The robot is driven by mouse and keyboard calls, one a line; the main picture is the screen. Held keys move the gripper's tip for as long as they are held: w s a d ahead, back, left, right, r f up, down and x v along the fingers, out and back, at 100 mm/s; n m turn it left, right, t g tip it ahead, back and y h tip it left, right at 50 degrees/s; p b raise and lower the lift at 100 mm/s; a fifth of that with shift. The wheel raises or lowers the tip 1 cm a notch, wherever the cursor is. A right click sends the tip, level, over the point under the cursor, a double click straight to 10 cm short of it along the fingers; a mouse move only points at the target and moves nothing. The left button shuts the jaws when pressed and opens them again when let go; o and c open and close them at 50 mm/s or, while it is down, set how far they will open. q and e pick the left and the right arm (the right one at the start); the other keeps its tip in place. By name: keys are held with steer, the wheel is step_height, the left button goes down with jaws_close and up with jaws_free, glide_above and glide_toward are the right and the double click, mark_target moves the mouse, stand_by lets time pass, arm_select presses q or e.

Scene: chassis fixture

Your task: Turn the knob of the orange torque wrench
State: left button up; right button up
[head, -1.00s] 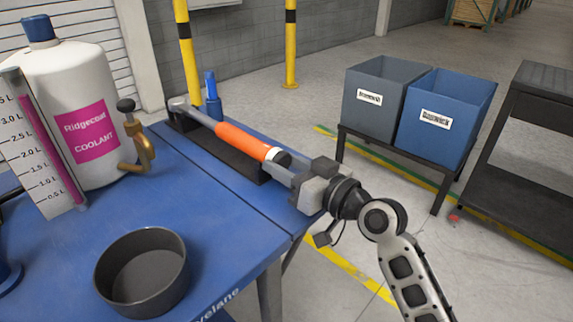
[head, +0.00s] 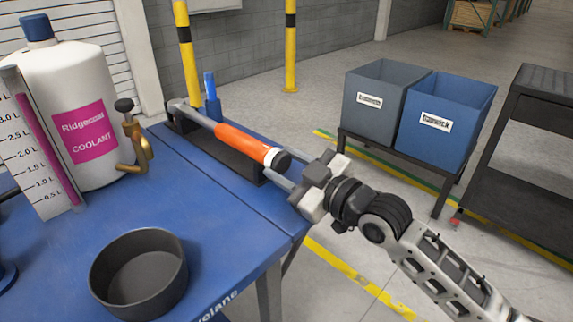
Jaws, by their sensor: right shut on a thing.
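The orange torque wrench (head: 246,145) lies in a black cradle (head: 225,155) along the far right side of the blue table. The gripper body hides part of the contact. My left gripper is not in view.
A white coolant jug (head: 70,75) with a brass valve (head: 135,150) and a measuring gauge (head: 38,140) stand at left. A dark round pan (head: 140,312) sits at the front of the blue table (head: 215,235). Grey (head: 375,108) and blue (head: 440,155) bins stand beyond, right.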

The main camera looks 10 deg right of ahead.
steer(key=shift+r+n+p, duration=0.1)
steer(key=shift+n+p, duration=0.2)
steer(key=shift+n, duration=0.8)
steer(key=o, duration=1)
steer(key=shift+c, duration=0.2)
steer(key=v, duration=1.6)
steer(key=shift+b, duration=0.3)
